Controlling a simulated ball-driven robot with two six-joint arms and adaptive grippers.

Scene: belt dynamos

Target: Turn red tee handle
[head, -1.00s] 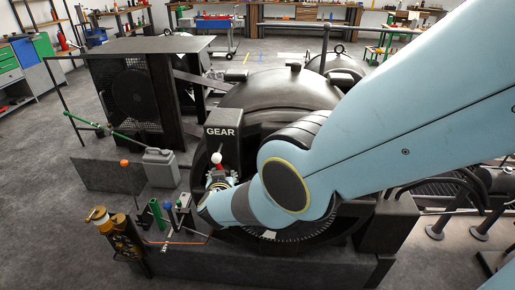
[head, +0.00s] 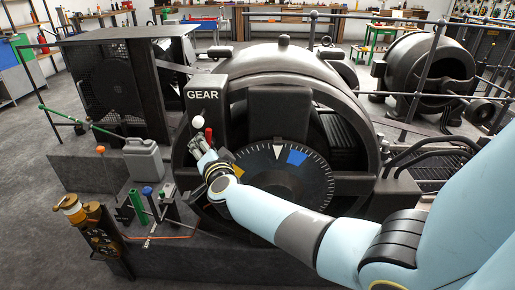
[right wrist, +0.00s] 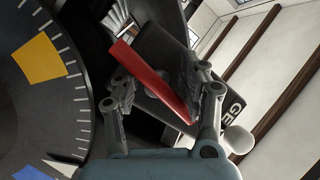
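The red tee handle (right wrist: 150,78) is a red bar that runs diagonally between the fingers of my right gripper (right wrist: 157,95) in the right wrist view. Its lower end overlaps the right-hand finger; contact is unclear. The fingers stand apart, with a gap around the bar. Most of the handle is hidden there. My left gripper is in neither view.
A white ball knob (head: 198,121) is close beside the handle; it also shows in the right wrist view (right wrist: 238,140). A large graduated dial (head: 285,180) with yellow, white and blue marks is to the right. A grey can (head: 143,160) and small levers stand at left.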

